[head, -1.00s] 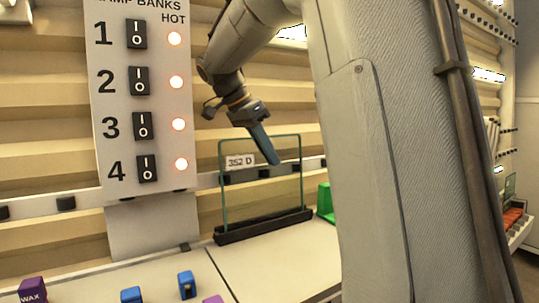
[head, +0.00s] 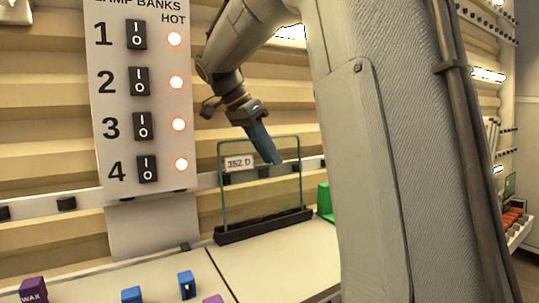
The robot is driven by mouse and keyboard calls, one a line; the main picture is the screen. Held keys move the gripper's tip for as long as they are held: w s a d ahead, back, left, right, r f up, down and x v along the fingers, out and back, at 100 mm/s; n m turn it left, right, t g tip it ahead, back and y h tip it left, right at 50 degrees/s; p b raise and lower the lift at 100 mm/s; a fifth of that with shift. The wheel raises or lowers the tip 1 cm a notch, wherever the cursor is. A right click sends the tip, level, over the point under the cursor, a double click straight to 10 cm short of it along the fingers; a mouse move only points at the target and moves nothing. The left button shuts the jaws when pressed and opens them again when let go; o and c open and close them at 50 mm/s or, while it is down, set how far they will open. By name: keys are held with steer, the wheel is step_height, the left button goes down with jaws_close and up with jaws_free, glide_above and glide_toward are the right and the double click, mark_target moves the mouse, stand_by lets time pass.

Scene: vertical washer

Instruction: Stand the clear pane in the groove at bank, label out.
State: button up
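The clear pane (head: 262,195) has greenish edges and stands nearly upright, its lower edge at a long black grooved base (head: 265,226) on the bench. Whether it is fully seated in the groove is too small to tell. A white label (head: 239,163) reading "352 D" is at the pane's upper left, readable from my side. My gripper (head: 272,160) reaches down from the upper left, its blue fingers overlapping the pane's upper edge near the middle. The fingers are seen edge-on, so the gap between them and any grip on the pane cannot be told.
A switch panel (head: 143,100) with numbered rockers and lit orange "HOT" lamps stands close left of my gripper. A green object (head: 325,202) is right of the base. Blue blocks (head: 187,284) and a purple "WAX" block (head: 33,290) lie in front. Bench between base and blocks is clear.

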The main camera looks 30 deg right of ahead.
mark_target(256, 139)
steer(key=p+v, duration=0.4)
steer(key=v, duration=0.2)
steer(key=shift+d+r, duration=0.1)
steer(key=shift+r, duration=0.1)
steer(key=shift+w+a+r+p, duration=0.1)
steer(key=shift+a+r+p, duration=0.15)
steer(key=shift+r, duration=0.25)
steer(key=shift+r, duration=0.1)
steer(key=shift+d+r, duration=0.1)
steer(key=shift+r, duration=0.15)
